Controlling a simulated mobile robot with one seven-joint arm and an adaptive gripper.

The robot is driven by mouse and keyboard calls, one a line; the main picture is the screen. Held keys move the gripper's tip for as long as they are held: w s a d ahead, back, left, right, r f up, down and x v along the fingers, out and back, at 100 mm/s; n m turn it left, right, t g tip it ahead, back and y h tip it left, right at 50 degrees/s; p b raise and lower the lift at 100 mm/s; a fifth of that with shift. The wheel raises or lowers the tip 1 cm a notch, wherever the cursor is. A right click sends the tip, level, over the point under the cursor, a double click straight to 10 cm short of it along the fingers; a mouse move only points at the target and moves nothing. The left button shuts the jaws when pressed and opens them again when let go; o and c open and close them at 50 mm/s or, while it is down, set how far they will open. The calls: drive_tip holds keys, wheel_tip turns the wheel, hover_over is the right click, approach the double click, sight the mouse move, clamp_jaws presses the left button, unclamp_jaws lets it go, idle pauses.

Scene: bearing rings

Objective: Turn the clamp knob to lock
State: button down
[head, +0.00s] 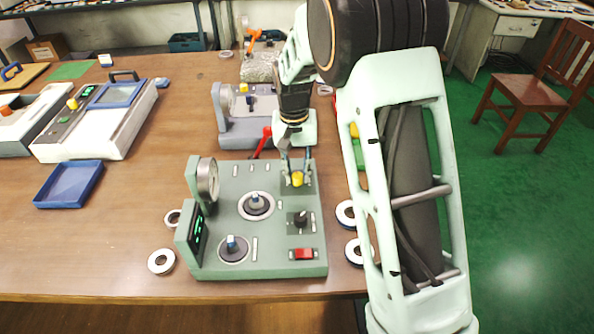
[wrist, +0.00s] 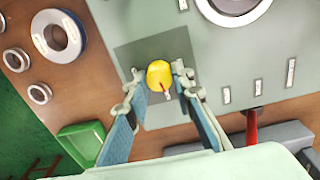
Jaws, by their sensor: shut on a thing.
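The clamp knob looks to be the yellow knob (head: 297,180) on a dark square plate at the far right corner of the green bearing machine (head: 270,264). In the wrist view the yellow knob (wrist: 158,72) has a red pointer line on its near side, by a small pale mark. My gripper (head: 297,164) comes down over it from above. In the wrist view my gripper (wrist: 159,80) has one finger on each side of the knob, shut on it. The exact contact of the fingertips is hard to see.
The machine also carries a dial gauge (head: 208,180), a green display (head: 196,238), a black knob (head: 301,218), a red switch (head: 303,254) and two round posts. Loose rings (head: 161,262) lie around it. A blue tray (head: 69,184) and other machines stand left and behind.

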sight(296, 175)
drive_tip(key=shift+m, duration=0.8)
drive_tip(key=c, duration=1.7)
unclamp_jaws()
drive_tip(key=shift+o, duration=0.2)
wheel_tip(296, 175, up, 12)
drive_tip(key=shift+a, duration=0.2)
